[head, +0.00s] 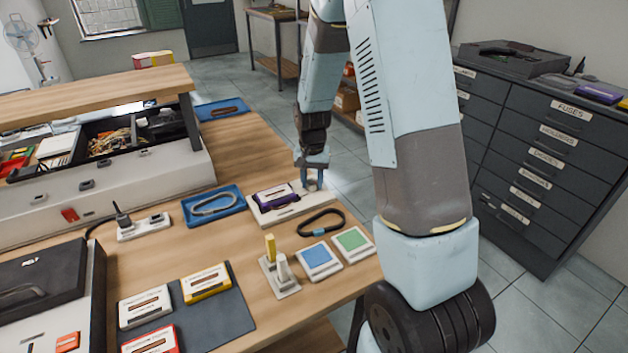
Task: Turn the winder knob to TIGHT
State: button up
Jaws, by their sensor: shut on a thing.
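The winder is a white block (290,214) on the wooden table, with a purple cassette (274,196) lying on it. My gripper (313,182) points down over the right end of the winder. Its fingers are shut on the winder knob (312,186), which is small, pale and mostly hidden between them. The knob's markings, including TIGHT, are too small to read from here, so I cannot tell which way the knob points.
A dark cable loop (322,222) lies just in front of the winder. Blue (319,261) and green (354,244) pads are nearer. A blue tray (213,206) is to the left. Cassettes lie on a dark mat (222,318). A drawer cabinet (545,150) stands right.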

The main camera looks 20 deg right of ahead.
aim_at(312, 181)
jog(key=shift+w+r, duration=0.1)
jog(key=shift+w, duration=0.05)
jog(key=o, duration=1)
jog(key=shift+o, duration=0.2)
notch_tip(312, 181, up, 14)
jog(key=shift+f, duration=0.2)
